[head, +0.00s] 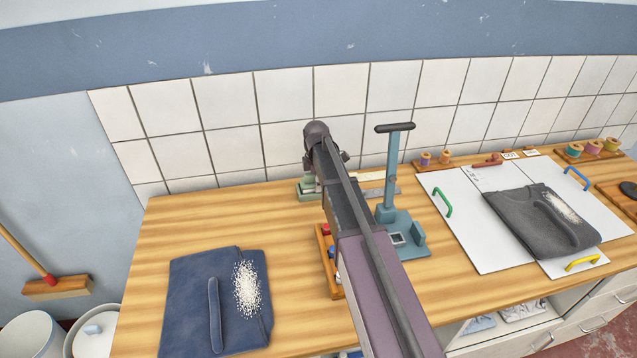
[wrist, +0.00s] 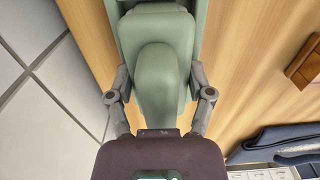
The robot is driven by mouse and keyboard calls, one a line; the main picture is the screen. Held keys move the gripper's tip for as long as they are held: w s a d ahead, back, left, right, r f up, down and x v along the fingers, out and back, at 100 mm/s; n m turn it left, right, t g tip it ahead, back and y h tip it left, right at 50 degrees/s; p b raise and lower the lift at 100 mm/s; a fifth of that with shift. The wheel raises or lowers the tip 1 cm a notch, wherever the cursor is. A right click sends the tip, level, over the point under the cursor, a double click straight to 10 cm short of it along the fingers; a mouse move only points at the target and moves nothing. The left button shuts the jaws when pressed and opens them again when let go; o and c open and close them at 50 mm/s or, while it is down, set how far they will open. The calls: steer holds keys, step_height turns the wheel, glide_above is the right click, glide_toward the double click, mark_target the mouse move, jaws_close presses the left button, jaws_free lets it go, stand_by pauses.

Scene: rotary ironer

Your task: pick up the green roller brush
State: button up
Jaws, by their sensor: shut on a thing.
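The green roller brush (wrist: 157,75) fills the upper middle of the wrist view, with a rounded end toward me and a wider green body behind it. My gripper (wrist: 159,85) has one finger on each side of it and is shut on it. In the head view a bit of green (head: 307,188) shows at the back of the table, just left of my arm. My arm hides most of that spot and my fingertips there. I cannot tell whether the brush is clear of the table.
A folded blue garment (head: 197,305) with white specks lies front left. A blue-green stand (head: 390,180) is close right of my arm; a small wooden tray (head: 327,255) is partly behind it. A grey garment (head: 530,222) lies on white boards at right. The back left table is clear.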

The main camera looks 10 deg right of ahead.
steer(key=shift+r+p, duration=4.85)
steer(key=shift+r, duration=0.1)
steer(key=o, duration=0.5)
steer(key=shift+c, duration=1.4)
steer(key=shift+f+b, duration=0.7)
steer(key=shift+r, duration=0.1)
steer(key=shift+s, duration=0.1)
